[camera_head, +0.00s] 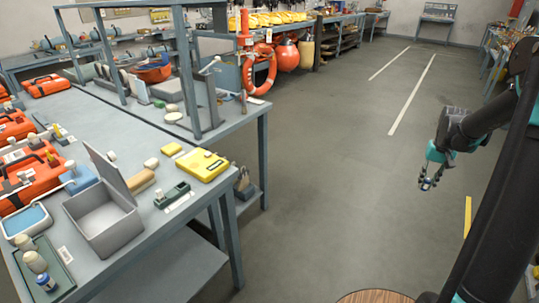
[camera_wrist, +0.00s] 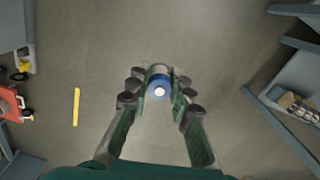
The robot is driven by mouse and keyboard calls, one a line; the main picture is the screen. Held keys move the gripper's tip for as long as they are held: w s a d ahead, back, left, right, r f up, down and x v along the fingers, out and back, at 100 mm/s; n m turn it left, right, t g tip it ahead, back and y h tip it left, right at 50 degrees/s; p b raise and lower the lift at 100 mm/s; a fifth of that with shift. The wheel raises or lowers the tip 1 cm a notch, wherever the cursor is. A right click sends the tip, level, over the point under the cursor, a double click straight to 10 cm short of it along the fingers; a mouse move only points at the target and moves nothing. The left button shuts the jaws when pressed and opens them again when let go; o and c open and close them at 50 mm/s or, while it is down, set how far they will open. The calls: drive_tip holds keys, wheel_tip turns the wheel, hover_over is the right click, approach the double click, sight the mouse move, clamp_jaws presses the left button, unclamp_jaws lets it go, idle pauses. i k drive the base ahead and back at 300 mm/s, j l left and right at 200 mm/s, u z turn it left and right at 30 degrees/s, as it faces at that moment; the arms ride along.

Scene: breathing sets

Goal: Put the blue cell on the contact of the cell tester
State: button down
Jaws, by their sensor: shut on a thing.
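My gripper (camera_head: 428,181) is far right in the head view, over open floor and well away from the bench. It is shut on a blue cell (camera_wrist: 158,89), whose blue end and pale round centre face the wrist camera between the fingers. The cell shows small below the fingers in the head view (camera_head: 425,187). A small dark green device (camera_head: 172,195) lies near the bench's front edge, with a yellow device (camera_head: 203,164) behind it. I cannot tell for sure which is the cell tester, and its contact is too small to make out.
The bench (camera_head: 140,253) holds an open grey box (camera_head: 104,220), orange cases (camera_head: 35,170) and a green tray (camera_head: 62,272) with another blue-ended cell (camera_head: 46,282) and beige pieces. A grey frame (camera_head: 188,70) rises behind. The floor between bench and gripper is clear.

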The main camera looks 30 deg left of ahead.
sight(194, 165)
drive_tip(key=i+u, duration=0.25)
drive_tip(key=u, duration=0.25)
drive_tip(key=i+l+u, duration=0.2)
drive_tip(key=u, duration=0.3)
